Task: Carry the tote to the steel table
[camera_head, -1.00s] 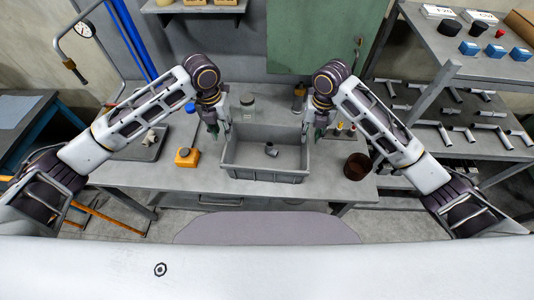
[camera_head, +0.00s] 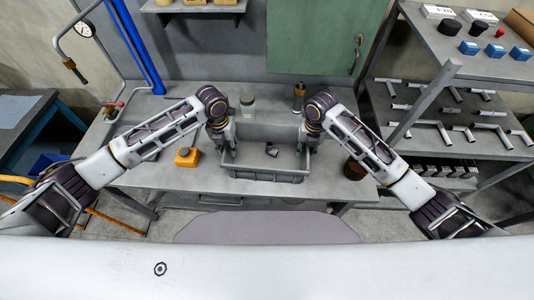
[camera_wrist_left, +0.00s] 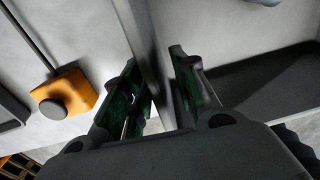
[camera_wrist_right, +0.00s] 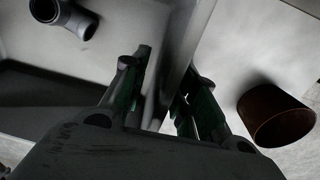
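The grey tote (camera_head: 264,176) stands on the grey work table near its front edge, with a small pipe fitting (camera_head: 271,150) inside. The fitting also shows in the right wrist view (camera_wrist_right: 66,16). My left gripper (camera_head: 228,155) is at the tote's left wall. In the left wrist view its green-padded fingers (camera_wrist_left: 163,75) are apart, one on each side of the wall. My right gripper (camera_head: 305,145) is at the right wall. In the right wrist view its fingers (camera_wrist_right: 165,75) are also apart astride the wall. I cannot tell whether any pad touches.
An orange block with a dark button (camera_head: 187,157) sits left of the tote. A brown cup (camera_head: 354,168) stands to the right, close to my right arm. A jar (camera_head: 247,101) is behind. A shelf rack with pipe pieces (camera_head: 440,112) is at the right.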

